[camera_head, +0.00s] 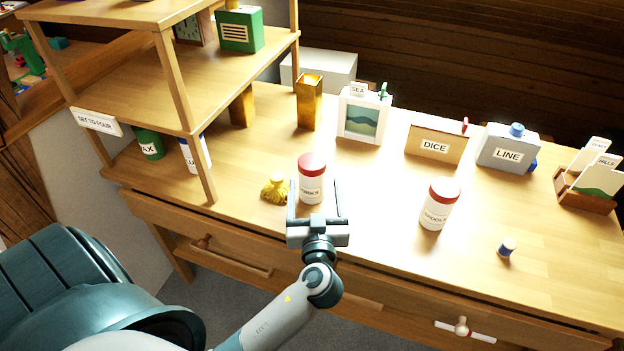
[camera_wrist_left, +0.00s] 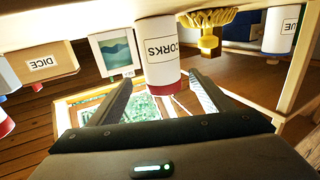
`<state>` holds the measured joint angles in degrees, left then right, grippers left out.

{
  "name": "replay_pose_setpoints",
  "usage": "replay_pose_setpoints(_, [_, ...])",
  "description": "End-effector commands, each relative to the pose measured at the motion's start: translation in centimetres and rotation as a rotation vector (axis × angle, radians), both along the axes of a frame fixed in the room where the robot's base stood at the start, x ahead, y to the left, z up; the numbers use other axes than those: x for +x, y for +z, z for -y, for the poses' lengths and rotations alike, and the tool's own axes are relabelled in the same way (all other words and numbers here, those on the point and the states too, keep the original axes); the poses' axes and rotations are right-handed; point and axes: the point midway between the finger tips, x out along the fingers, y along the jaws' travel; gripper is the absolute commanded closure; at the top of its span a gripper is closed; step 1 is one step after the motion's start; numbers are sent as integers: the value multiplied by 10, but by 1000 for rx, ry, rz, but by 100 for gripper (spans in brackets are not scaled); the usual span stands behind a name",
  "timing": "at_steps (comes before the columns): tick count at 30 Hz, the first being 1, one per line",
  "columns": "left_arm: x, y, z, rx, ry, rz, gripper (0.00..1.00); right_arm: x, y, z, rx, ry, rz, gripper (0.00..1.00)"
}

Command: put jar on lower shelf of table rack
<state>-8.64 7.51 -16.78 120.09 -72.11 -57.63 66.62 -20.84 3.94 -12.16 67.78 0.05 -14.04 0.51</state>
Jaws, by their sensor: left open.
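A white jar with a red lid, labelled CORKS (camera_head: 312,187), stands upright near the table's front edge. It also shows upside down in the left wrist view (camera_wrist_left: 158,48). A similar red-lidded jar (camera_head: 436,208) stands further right. My left gripper (camera_head: 315,184) is open, its fingers on either side of the CORKS jar in the picture; I see no grip on it. In the left wrist view the jar's lid lies between the fingertips. The wooden rack (camera_head: 183,92) stands at the left, with a green box on the shelf above table level. My right gripper is not in view.
A yellow knobbed object (camera_head: 275,188) sits close left of the CORKS jar. Two tins, one green (camera_head: 149,144), stand under the rack's shelf. A brass vase (camera_head: 309,103), a picture (camera_head: 362,118) and a DICE box (camera_head: 436,145) stand behind. Tabletop between the jars is clear.

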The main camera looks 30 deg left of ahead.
Motion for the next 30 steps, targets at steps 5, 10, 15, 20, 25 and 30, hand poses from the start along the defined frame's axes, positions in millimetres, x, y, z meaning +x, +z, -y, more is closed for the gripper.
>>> replay_pose_setpoints(5, [11,1,-8,0,0,0,27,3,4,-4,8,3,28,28])
replay_pose_setpoints(10, [11,0,-8,-1,0,1,27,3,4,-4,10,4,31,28])
replay_pose_setpoints(15, [11,0,-8,-1,0,1,27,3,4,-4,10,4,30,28])
replay_pose_setpoints(20, [15,2,-12,1,-1,0,27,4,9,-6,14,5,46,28])
replay_pose_setpoints(25, [27,7,-24,5,-1,0,27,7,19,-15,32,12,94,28])
replay_pose_setpoints(30, [43,5,-36,2,0,0,27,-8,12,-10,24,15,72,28])
